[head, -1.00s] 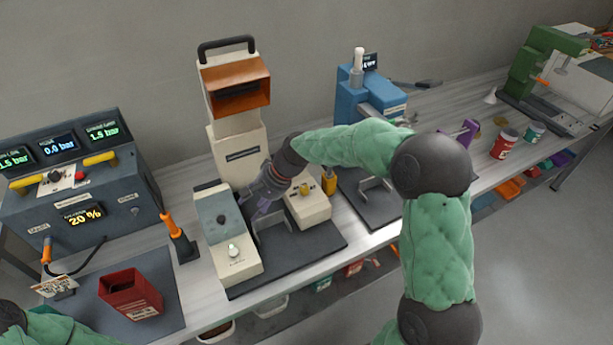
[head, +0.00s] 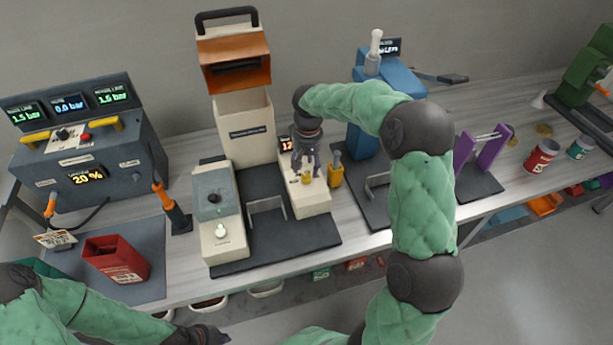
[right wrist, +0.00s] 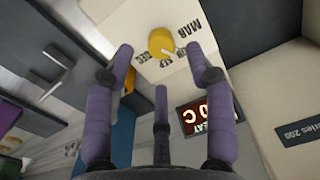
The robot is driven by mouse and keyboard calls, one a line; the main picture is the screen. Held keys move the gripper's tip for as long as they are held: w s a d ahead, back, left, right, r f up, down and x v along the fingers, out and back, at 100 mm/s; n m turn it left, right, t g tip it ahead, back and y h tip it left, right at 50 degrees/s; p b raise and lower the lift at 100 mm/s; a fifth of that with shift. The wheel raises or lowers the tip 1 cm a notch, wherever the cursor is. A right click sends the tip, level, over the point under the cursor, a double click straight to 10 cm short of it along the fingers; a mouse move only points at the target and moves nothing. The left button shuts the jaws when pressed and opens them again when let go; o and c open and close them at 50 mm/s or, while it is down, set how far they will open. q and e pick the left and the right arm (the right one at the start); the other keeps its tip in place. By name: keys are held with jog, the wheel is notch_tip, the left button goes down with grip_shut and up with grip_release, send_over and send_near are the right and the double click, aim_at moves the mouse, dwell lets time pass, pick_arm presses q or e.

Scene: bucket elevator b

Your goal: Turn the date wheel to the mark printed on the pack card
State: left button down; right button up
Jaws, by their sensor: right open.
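The date wheel is a yellow knob (head: 306,179) on the sloped cream box at the right of the orange-topped machine. In the right wrist view the yellow knob (right wrist: 162,41) has a pale pointer line and black month letters around it, MAR the clearest. My right gripper (head: 305,170) is open above the knob. In the right wrist view its purple fingers (right wrist: 160,55) stand apart on either side of the knob, with no clear contact. A white card with orange print (head: 56,239) stands at the left; its print is too small to read. My left gripper (head: 208,335) is low at the bottom edge, its jaws unclear.
A red bin (head: 116,260) stands on the grey mat at the left. An orange-handled tool (head: 172,210) stands beside the machine. A lit red display (right wrist: 205,113) is close to my right fingers. A blue press (head: 376,90) stands to the right.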

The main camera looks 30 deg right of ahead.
aim_at(306, 176)
notch_tip(306, 176, down, 5)
jog(key=shift+r+b, duration=0.1)
jog(key=shift+b, duration=0.35)
grip_shut()
